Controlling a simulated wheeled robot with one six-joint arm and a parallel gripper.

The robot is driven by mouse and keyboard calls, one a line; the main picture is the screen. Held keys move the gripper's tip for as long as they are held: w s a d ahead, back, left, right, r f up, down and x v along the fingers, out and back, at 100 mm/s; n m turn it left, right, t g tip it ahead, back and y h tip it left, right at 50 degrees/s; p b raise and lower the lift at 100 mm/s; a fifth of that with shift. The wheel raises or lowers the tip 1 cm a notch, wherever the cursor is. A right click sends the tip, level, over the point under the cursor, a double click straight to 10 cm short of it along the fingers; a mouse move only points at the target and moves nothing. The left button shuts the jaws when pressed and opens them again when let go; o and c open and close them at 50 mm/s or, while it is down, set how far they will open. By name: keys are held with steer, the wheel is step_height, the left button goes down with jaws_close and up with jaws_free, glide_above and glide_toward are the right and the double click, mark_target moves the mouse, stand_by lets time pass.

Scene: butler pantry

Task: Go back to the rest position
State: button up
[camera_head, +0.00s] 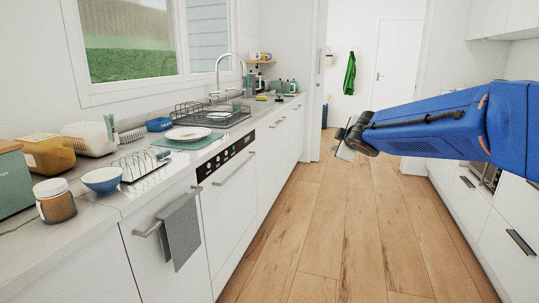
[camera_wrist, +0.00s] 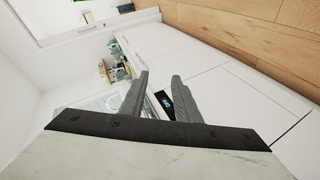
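My blue arm reaches in from the right in the head view and holds my gripper (camera_head: 348,138) out over the open floor, clear of both counters. In the wrist view the two grey fingers of my gripper (camera_wrist: 160,75) stand apart with nothing between them. My gripper touches nothing in either view.
The left counter holds a white plate (camera_head: 187,133), a blue bowl (camera_head: 102,179), a jar (camera_head: 55,201) and a dish rack (camera_head: 205,114). A grey towel (camera_head: 180,231) hangs on its front. White cabinets (camera_head: 507,228) line the right. The wooden floor (camera_head: 330,235) between is clear.

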steer(key=s+d+f+m+g+h, duration=0.1)
steer(key=s+d+f+m, duration=0.15)
steer(key=s, duration=0.55)
steer(key=s+d+f+m+g+h, duration=0.1)
steer(key=s+d+f+m+g, duration=0.15)
steer(key=s, duration=0.45)
steer(key=s+d+f+m+g+h, duration=0.1)
steer(key=s+d+f+m, duration=0.2)
steer(key=s, duration=0.5)
steer(key=s+a+f+m+g+y, duration=0.1)
steer(key=s+f, duration=0.5)
steer(key=s, duration=0.6)
steer(key=s+a+f+m+g+y, duration=0.1)
steer(key=s+f, duration=0.5)
steer(key=s, duration=0.6)
steer(key=m+g+y, duration=0.1)
steer(key=m+g, duration=0.1)
steer(key=m, duration=0.1)
steer(key=shift+s+a+f, duration=0.25)
steer(key=shift+a+f, duration=0.1)
steer(key=shift+f, duration=0.05)
steer(key=shift+w+a, duration=0.1)
